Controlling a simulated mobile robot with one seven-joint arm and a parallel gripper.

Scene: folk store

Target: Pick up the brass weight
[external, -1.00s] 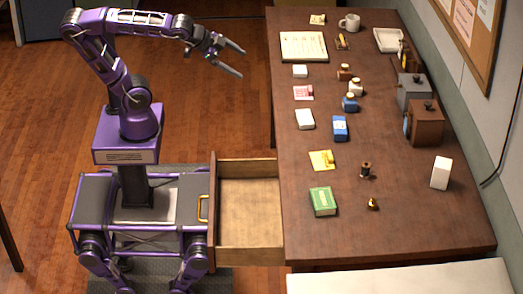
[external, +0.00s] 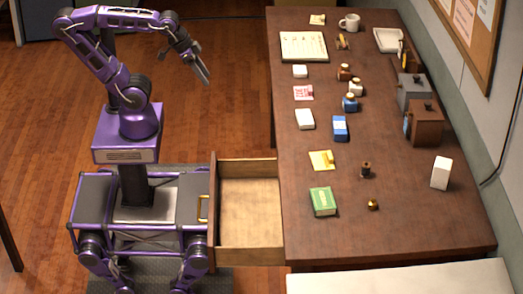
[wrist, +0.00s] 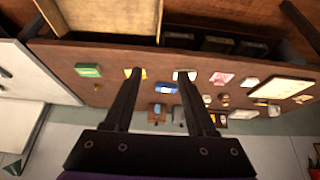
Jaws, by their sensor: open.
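The brass weight (external: 373,204) is a small golden piece standing on the near part of the wooden table, right of the green box (external: 323,201).
An open, empty drawer (external: 250,210) juts from the table's left side beside my base. A dark spool (external: 366,170) stands just behind the weight, and a white block (external: 440,173) to its right.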

